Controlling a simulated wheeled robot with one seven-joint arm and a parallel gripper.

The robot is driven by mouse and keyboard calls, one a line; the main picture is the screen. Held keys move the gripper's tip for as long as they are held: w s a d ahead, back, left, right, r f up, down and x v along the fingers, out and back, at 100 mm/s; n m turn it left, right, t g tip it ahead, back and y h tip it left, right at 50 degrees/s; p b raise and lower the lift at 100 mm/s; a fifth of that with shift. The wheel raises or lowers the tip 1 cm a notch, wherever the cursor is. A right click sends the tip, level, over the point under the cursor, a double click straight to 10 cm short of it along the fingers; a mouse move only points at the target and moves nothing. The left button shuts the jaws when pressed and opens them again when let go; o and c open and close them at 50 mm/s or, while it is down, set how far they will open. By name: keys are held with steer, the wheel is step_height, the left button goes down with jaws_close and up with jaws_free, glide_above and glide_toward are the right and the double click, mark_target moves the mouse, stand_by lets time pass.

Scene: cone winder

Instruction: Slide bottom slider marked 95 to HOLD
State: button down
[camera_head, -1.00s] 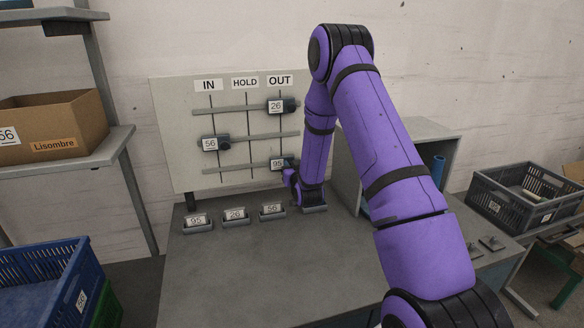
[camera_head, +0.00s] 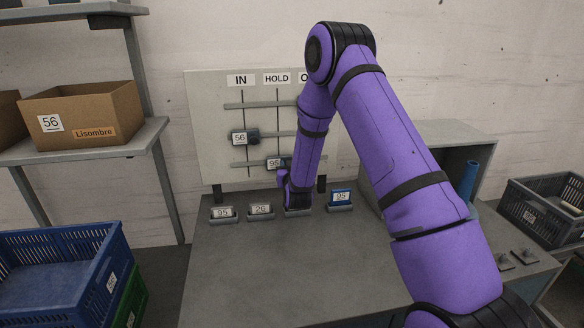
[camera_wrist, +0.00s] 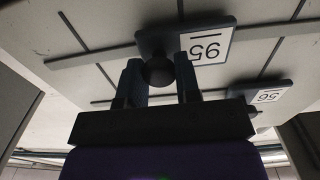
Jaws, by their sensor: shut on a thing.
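The bottom slider marked 95 (camera_head: 274,163) sits on the board's lowest rail, at the HOLD line beneath the HOLD label (camera_head: 276,78). In the wrist view its plate (camera_wrist: 207,45) appears upside down, with a round dark knob (camera_wrist: 158,71). My gripper (camera_wrist: 159,82) is shut on that knob, one finger on each side. In the head view my purple arm covers most of the gripper and the right part of the board. The slider marked 56 (camera_head: 240,138) is on the middle rail at the IN line. The slider marked 26 is hidden behind my arm.
Several small label holders stand on the table below the board, including 95 (camera_head: 222,213), 26 (camera_head: 260,210) and a blue 95 (camera_head: 341,196). A grey open cabinet (camera_head: 440,135) stands at right. The table's front (camera_head: 270,275) is clear.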

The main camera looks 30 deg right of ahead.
steer(key=c, duration=0.8)
jaws_free()
steer(key=shift+s, duration=0.15)
steer(key=v, duration=1)
steer(key=shift+s+a, duration=0.1)
steer(key=shift+s, duration=0.2)
steer(key=s+a+r+n+g+y, duration=0.1)
steer(key=s+r+g, duration=0.15)
steer(key=r, duration=0.45)
steer(key=s+a+r+g+y, duration=0.1)
steer(key=s+a+r+y, duration=0.15)
steer(key=r, duration=0.35)
steer(key=s+a+r+n+g+y, duration=0.1)
steer(key=s+r+g, duration=0.15)
steer(key=r, duration=0.45)
steer(key=s+r+g, duration=0.2)
steer(key=s, duration=0.8)
steer(key=s+r+g, duration=0.2)
steer(key=s+r, duration=0.1)
steer(key=s, duration=0.7)
steer(key=s+r+n+g, duration=0.1)
steer(key=s+r+g, duration=0.1)
steer(key=s, duration=0.8)
steer(key=shift+s+a+r+y, duration=0.15)
steer(key=shift+a+r+y, duration=0.1)
steer(key=shift+r, duration=0.2)
